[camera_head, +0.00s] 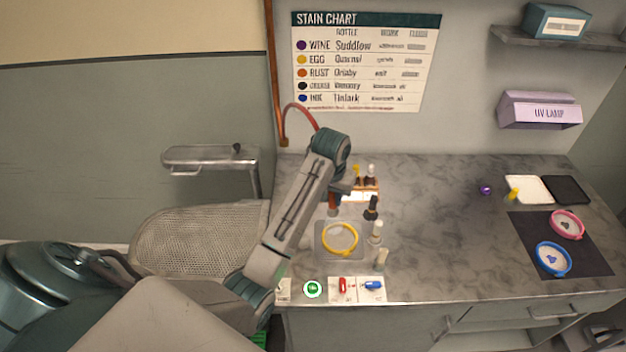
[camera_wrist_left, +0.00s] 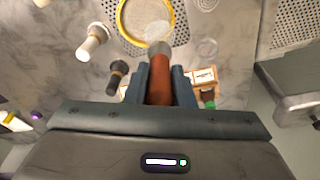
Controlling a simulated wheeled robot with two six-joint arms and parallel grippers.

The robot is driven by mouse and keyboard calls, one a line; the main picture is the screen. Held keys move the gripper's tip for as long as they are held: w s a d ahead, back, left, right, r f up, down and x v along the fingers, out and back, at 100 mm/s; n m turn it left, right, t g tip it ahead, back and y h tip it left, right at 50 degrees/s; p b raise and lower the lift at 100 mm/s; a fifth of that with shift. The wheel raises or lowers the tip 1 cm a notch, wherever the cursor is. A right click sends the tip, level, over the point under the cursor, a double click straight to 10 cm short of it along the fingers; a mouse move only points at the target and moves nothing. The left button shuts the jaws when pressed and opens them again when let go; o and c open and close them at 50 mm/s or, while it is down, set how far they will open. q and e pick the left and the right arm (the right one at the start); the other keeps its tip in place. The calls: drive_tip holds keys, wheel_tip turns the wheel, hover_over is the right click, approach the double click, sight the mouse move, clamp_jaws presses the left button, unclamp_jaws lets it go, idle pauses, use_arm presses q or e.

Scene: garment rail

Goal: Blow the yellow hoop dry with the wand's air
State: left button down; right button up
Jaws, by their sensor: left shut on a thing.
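The yellow hoop (camera_head: 340,239) lies flat on a perforated square plate (camera_head: 320,254) set in the marble worktop. The hoop also shows at the top of the left wrist view (camera_wrist_left: 122,22). My left gripper (camera_head: 340,190) is shut on the wand (camera_wrist_left: 160,75), which has a reddish-brown body and a grey tip. The wand's tip points at the hoop, with a pale whitish puff in front of it over the hoop's edge. In the head view the wand (camera_head: 333,203) hangs above the worktop just behind the hoop. My right gripper is in neither view.
Pink (camera_head: 567,224) and blue hoops (camera_head: 553,259) lie on a dark mat (camera_head: 590,262) at right. The worktop between is clear.

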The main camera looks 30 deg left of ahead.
use_arm(q)
drive_tip(key=s+d+f, duration=0.2)
drive_tip(key=d+f, duration=0.1)
drive_tip(key=f, duration=0.2)
drive_tip(key=shift+t, duration=0.4)
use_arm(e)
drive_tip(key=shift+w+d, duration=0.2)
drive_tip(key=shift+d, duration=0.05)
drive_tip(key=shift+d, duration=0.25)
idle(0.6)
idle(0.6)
